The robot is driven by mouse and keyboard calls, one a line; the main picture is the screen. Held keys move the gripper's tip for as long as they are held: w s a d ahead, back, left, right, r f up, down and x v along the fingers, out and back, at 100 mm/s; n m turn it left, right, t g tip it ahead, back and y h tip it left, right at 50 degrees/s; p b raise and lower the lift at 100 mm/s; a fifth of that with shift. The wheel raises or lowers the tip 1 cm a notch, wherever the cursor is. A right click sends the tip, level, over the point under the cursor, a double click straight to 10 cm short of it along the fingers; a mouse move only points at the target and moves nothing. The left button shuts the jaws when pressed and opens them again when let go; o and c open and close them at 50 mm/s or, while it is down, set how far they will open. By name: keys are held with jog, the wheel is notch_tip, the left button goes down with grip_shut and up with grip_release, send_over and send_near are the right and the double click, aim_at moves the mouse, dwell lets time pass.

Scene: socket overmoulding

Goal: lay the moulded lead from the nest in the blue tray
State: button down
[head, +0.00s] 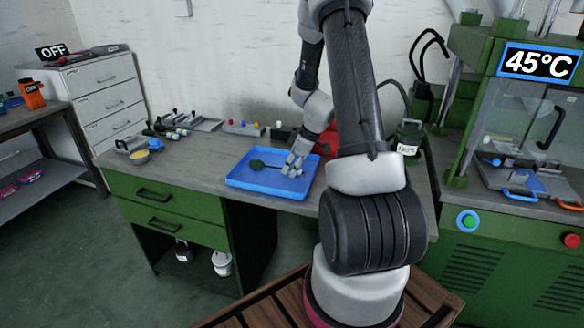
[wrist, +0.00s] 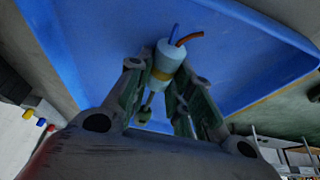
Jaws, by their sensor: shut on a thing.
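The blue tray (head: 237,182) lies on the grey bench, and its blue floor fills much of the wrist view (wrist: 95,45). My gripper (head: 290,170) is low over the tray's right half, pointing down. In the wrist view its fingers (wrist: 160,88) are shut on the moulded lead (wrist: 170,62), a pale cylinder with a brass band and blue and orange wire ends. A dark green piece (head: 257,165) with a thin dark stem reaches left from my gripper over the tray. I cannot tell whether the lead touches the tray floor.
The green press (head: 455,130) stands at the right, with a 45°C sign (head: 539,64) and a clear guard. Small parts and a grey block line the bench's back. The tray's left half looks mostly clear.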

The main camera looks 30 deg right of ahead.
jog(key=c, duration=1.2)
grip_release()
jog(key=v, duration=1.2)
